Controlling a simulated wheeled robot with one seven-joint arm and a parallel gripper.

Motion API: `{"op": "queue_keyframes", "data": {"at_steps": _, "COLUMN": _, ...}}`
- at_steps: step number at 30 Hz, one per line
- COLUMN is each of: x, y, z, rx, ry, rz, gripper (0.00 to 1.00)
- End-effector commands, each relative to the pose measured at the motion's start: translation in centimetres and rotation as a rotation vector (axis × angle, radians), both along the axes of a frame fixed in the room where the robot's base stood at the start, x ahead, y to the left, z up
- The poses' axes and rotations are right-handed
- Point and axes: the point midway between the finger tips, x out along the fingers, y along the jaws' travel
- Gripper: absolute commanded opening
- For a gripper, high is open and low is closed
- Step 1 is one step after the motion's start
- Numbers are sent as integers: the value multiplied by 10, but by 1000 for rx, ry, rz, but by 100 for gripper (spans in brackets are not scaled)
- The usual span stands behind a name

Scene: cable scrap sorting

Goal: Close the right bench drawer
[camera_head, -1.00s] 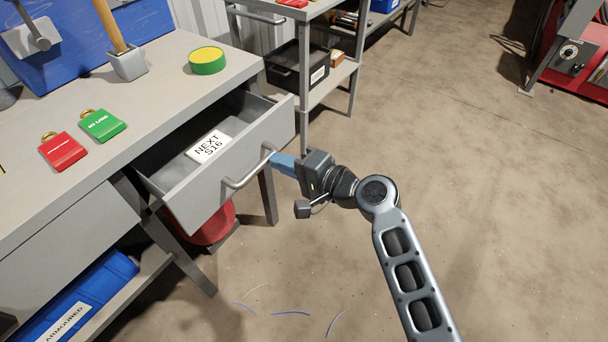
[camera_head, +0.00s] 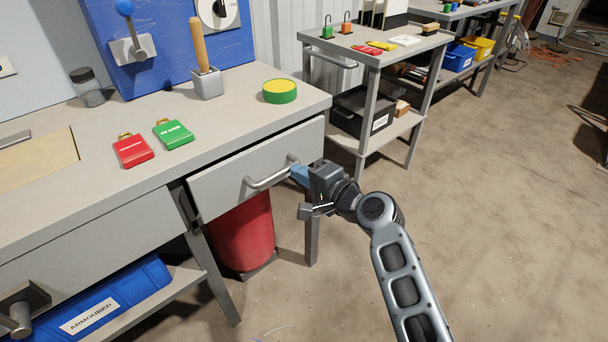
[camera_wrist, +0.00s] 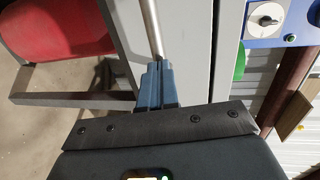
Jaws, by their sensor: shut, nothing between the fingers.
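The right bench drawer (camera_head: 222,178) has a grey front with a metal bar handle (camera_head: 265,180). In the head view its front sits flush or almost flush under the bench top (camera_head: 230,112), and its inside is hidden. My gripper (camera_head: 298,174) is shut, with its blue fingers at the right end of the handle. In the wrist view the blue fingertips (camera_wrist: 158,75) are together at the end of the handle bar (camera_wrist: 151,30), close to or touching it. I cannot tell whether they press on the drawer front.
A red bin (camera_head: 242,235) stands below the drawer. A blue box marked ARMOURED (camera_head: 105,305) lies on the lower shelf. Red (camera_head: 133,150) and green (camera_head: 173,134) tags lie on the bench. A grey shelf cart (camera_head: 385,55) stands behind. The floor to the right is clear.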

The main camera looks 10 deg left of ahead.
Motion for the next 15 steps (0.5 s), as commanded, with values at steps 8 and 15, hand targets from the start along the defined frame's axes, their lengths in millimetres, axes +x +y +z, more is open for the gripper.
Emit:
{"op": "queue_keyframes", "data": {"at_steps": 8, "x": -1, "y": 1, "z": 6, "rx": 4, "ry": -8, "rz": 2, "gripper": 0}}
{"op": "queue_keyframes", "data": {"at_steps": 15, "x": -25, "y": -30, "z": 13, "rx": 4, "ry": -5, "rz": -1, "gripper": 0}}
